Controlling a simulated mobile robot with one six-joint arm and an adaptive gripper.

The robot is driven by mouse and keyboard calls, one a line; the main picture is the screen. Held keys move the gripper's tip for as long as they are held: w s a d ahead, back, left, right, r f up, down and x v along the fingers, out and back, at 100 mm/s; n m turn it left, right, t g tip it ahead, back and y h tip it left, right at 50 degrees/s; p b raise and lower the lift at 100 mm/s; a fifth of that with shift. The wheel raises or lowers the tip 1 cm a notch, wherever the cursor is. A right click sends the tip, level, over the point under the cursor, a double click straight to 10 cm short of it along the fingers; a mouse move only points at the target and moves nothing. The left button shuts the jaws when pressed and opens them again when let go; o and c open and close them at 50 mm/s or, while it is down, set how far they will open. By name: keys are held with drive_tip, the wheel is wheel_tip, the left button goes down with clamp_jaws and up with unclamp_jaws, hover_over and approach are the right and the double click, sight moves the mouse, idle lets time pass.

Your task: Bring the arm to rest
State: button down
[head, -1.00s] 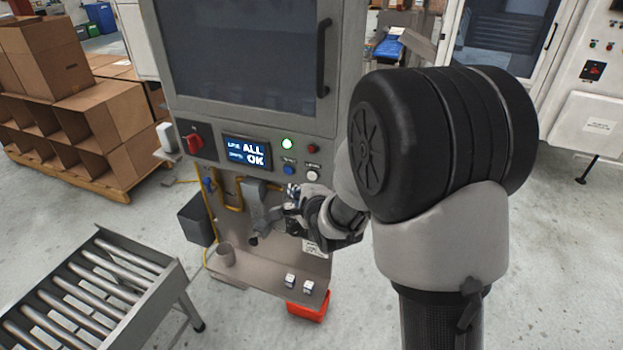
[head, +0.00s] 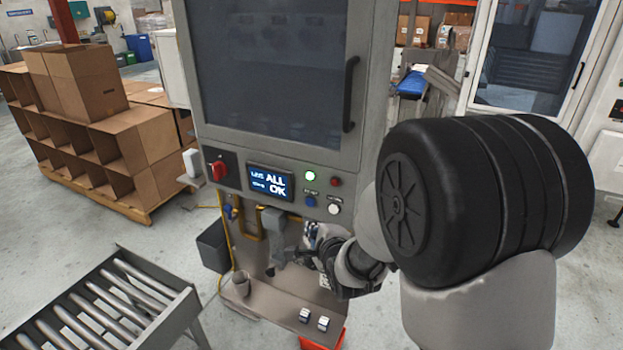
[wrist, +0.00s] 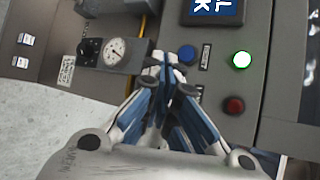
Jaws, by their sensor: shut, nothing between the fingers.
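My gripper (wrist: 165,75) is shut and empty in the wrist view, its fingertips together in front of the machine's control panel. In the head view my gripper (head: 314,240) is small and partly hidden by my wrist, in front of the machine below its buttons. Whether the fingertips touch the panel I cannot tell. The display (head: 270,182) reads "ALL OK". A green lamp (head: 310,176) is lit, with a red button (head: 335,182), a blue button (head: 310,201) and a white button (head: 334,209) near it.
An orange bin (head: 335,340) sits below the shelf.

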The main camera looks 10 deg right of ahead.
drive_tip(key=s+r+n+g, duration=0.2)
drive_tip(key=s+n, duration=0.5)
drive_tip(key=s, duration=0.4)
drive_tip(key=s+d+r+n+g, duration=0.1)
drive_tip(key=s+r+n+g, duration=0.2)
drive_tip(key=s+n, duration=0.4)
drive_tip(key=s+r+n+g+h, duration=0.1)
drive_tip(key=s+r+n+g, duration=0.2)
drive_tip(key=s, duration=1.3)
drive_tip(key=r+n, duration=0.1)
drive_tip(key=n, duration=0.2)
drive_tip(key=shift+s+d+n, duration=0.3)
drive_tip(key=shift+d+n, duration=0.05)
drive_tip(key=shift+n, duration=0.05)
